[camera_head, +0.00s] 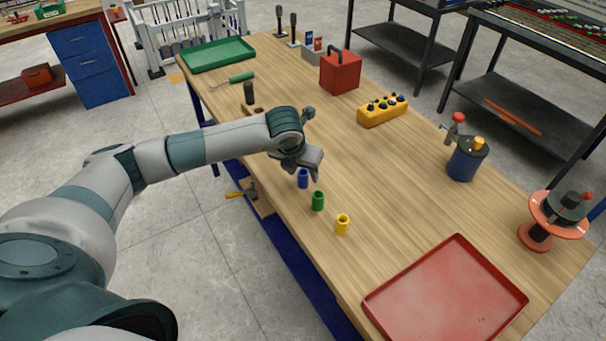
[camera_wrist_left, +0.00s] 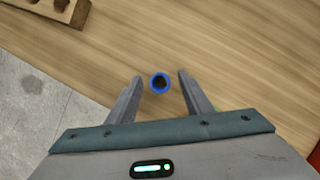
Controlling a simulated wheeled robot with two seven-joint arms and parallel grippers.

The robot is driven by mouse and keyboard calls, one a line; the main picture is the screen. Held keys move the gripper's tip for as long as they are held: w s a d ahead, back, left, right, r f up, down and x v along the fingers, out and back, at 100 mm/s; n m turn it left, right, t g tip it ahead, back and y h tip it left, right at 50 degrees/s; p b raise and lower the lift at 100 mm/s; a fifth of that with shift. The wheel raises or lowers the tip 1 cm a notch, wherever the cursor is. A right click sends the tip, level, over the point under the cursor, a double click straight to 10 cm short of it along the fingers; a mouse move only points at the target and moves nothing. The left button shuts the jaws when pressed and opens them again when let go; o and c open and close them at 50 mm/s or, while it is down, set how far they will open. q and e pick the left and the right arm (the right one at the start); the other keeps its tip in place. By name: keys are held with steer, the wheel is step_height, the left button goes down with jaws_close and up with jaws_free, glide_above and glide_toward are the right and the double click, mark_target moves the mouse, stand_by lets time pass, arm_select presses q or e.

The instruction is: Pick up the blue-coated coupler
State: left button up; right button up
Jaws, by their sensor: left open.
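The blue-coated coupler (camera_head: 303,181) stands upright on the wooden table near its left edge, in a row with a green coupler (camera_head: 318,201) and a yellow coupler (camera_head: 342,225). My left gripper (camera_head: 312,172) is over the blue one and hides part of it. In the left wrist view, the blue coupler (camera_wrist_left: 160,83) shows end-on as a ring with a dark bore. It appears between the two open fingertips of the left gripper (camera_wrist_left: 160,82), with a gap on each side. How far the fingertips are above it is hard to tell. My right gripper is not in view.
A red tray (camera_head: 447,300) lies at the near end of the table (camera_head: 420,210) and a green tray (camera_head: 218,55) at the far end. A yellow control box (camera_head: 382,112), a red box (camera_head: 340,74) and a blue canister (camera_head: 466,162) stand to the right. The table's middle is clear.

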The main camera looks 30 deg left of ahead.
arm_select(q)
steer(key=shift+w+f, duration=0.2)
steer(key=shift+f, duration=0.4)
jaws_close()
steer(key=shift+r, duration=0.15)
